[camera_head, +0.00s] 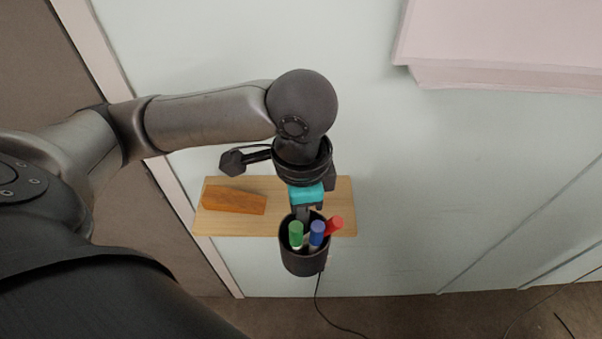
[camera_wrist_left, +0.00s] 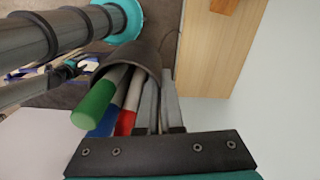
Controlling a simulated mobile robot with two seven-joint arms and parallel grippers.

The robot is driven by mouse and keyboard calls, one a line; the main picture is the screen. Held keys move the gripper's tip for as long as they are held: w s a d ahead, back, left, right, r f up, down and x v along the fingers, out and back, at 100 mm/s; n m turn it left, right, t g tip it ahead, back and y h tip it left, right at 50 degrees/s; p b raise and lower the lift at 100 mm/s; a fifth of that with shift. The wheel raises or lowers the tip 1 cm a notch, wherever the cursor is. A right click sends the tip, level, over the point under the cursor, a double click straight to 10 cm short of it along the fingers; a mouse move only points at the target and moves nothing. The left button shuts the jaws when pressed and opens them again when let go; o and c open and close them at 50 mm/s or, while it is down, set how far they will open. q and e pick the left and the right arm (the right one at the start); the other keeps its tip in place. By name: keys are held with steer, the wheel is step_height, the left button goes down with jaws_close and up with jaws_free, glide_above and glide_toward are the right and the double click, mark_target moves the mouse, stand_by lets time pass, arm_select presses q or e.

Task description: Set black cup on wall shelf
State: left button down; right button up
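The black cup (camera_head: 303,263) holds green, blue and red capped markers. My left gripper (camera_head: 304,213) is shut on the cup's rim wall, one finger inside and one outside. The left wrist view shows the shelf (camera_wrist_left: 207,50) to the right of the cup, with a narrow gap between. My right gripper is not in view.
A brown wooden block (camera_head: 234,200) lies on the left part of the shelf, and the shelf's right end looks bare. A pale pink box-like object (camera_head: 500,45) is at the upper right. A thin black cable (camera_head: 322,310) hangs below the cup.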

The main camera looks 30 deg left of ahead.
arm_select(q)
steer(key=w+a, duration=0.7)
steer(key=w, duration=0.5)
steer(key=f, duration=0.6)
steer(key=shift+s+a+f+p, duration=0.1)
steer(key=shift+s+f+p, duration=0.1)
steer(key=shift+f+p, duration=0.15)
steer(key=shift+w+f, duration=0.15)
steer(key=c, duration=1.1)
jaws_free()
steer(key=shift+f, duration=0.15)
step_height(320, 180, up, 12)
steer(key=shift+r, duration=0.15)
